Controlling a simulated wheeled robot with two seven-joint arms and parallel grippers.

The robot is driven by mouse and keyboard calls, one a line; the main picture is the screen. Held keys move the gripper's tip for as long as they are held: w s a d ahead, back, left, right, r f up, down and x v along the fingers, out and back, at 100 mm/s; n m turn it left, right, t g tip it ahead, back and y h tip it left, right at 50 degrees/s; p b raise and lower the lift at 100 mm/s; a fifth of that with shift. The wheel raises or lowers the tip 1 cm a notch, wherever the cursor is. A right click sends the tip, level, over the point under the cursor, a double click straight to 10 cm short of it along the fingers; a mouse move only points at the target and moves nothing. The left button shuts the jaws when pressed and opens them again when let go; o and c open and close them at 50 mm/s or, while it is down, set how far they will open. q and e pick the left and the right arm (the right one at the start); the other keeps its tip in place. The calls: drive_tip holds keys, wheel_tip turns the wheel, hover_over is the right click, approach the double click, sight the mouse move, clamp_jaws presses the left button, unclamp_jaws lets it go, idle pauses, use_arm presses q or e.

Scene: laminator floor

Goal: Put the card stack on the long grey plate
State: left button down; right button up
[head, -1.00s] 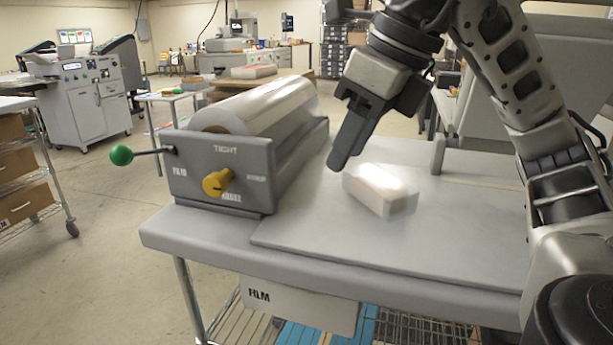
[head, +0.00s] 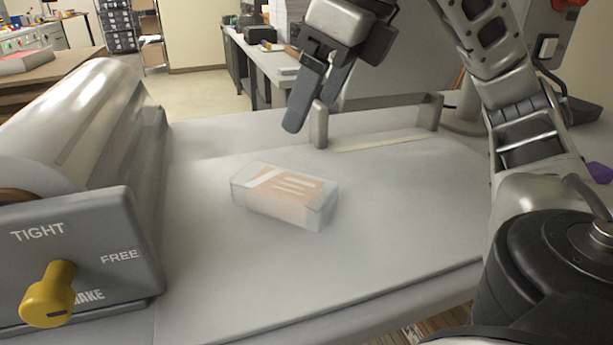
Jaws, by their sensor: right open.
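The card stack (head: 283,195) is a small pale block with an orange and white printed top. It lies flat on the long grey plate (head: 400,215), the flat grey surface of the bench. My right gripper (head: 310,108) is above and behind the stack, apart from it, with its two dark fingers pointing down. It is open and holds nothing. My left gripper is not in view.
A film roll (head: 75,120) in a grey housing stands at the left, with a yellow brake knob (head: 48,295) on its front. A low grey guide frame (head: 380,112) stands behind the stack. The plate around the stack is clear.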

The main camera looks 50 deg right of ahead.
drive_tip(key=b, duration=0.4)
approach(286, 184)
drive_tip(key=shift+a+f, duration=0.15)
drive_tip(key=shift+a, duration=0.1)
drive_tip(key=x, duration=0.4)
drive_tip(key=shift+d, duration=0.1)
drive_tip(key=shift+x, duration=0.8)
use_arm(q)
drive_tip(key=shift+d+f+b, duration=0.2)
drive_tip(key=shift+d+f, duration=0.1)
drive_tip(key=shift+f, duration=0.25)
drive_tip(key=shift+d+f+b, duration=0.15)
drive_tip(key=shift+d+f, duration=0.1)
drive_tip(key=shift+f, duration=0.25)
use_arm(e)
drive_tip(key=shift+d+x, duration=0.1)
drive_tip(key=shift+x, duration=1.05)
drive_tip(key=shift+d+x, duration=0.15)
drive_tip(key=shift+x, duration=1)
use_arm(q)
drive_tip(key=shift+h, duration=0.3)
use_arm(e)
drive_tip(key=shift+w+a, duration=0.1)
drive_tip(key=shift+a, duration=0.05)
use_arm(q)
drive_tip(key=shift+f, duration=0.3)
use_arm(e)
drive_tip(key=shift+f, duration=0.25)
drive_tip(key=shift+r, duration=0.1)
drive_tip(key=c, duration=1.3)
